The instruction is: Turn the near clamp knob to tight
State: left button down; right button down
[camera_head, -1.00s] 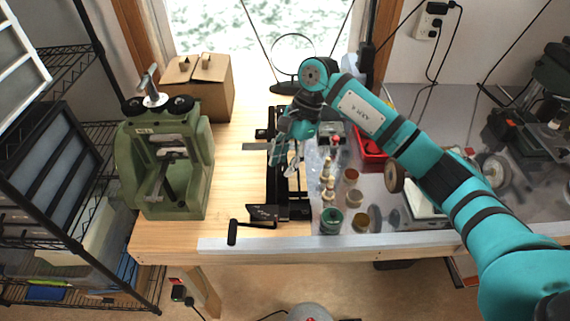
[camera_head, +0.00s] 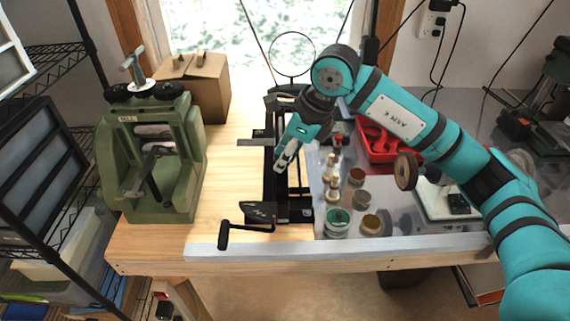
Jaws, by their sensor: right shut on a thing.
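A black frame-like bench device (camera_head: 301,196) with long rails stands on the wooden bench. A black crank handle (camera_head: 224,234) sticks out at its near left end. My right gripper (camera_head: 281,168) reaches down from the upper right, its fingers pointing down and left over the middle of the device. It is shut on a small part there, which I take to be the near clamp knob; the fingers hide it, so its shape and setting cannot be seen. My left gripper is not in view.
A green rolling mill (camera_head: 180,195) stands at left, with a cardboard box (camera_head: 208,85) behind it. Right of the device are small jars (camera_head: 337,222) and a red tray (camera_head: 379,142). A round magnifier (camera_head: 293,55) stands behind. Bare wood (camera_head: 232,185) lies between mill and device.

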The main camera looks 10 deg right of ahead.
jog(key=m+t+b, duration=0.1)
jog(key=m+b, duration=0.1)
jog(key=m+h+b, duration=0.1)
jog(key=m+b, duration=0.1)
jog(key=m, duration=0.1)
jog(key=shift+s+a+f+m+t+b, duration=0.1)
jog(key=shift+a+m+t+b, duration=0.05)
jog(key=shift+m+t+b, duration=0.2)
jog(key=shift+a+r+m+t+h+b, duration=0.1)
jog(key=shift+m+t+h+b, duration=0.1)
jog(key=shift+m+h+b, duration=0.5)
jog(key=shift+r+m+t+h+b, duration=0.15)
jog(key=shift+m+h+b, duration=0.15)
jog(key=shift+m+b, duration=0.75)
jog(key=shift+m, duration=0.3)
jog(key=c, duration=1)
grip_release()
jog(key=shift+f, duration=0.1)
jog(key=shift+s, duration=0.1)
jog(key=v, duration=1.2)
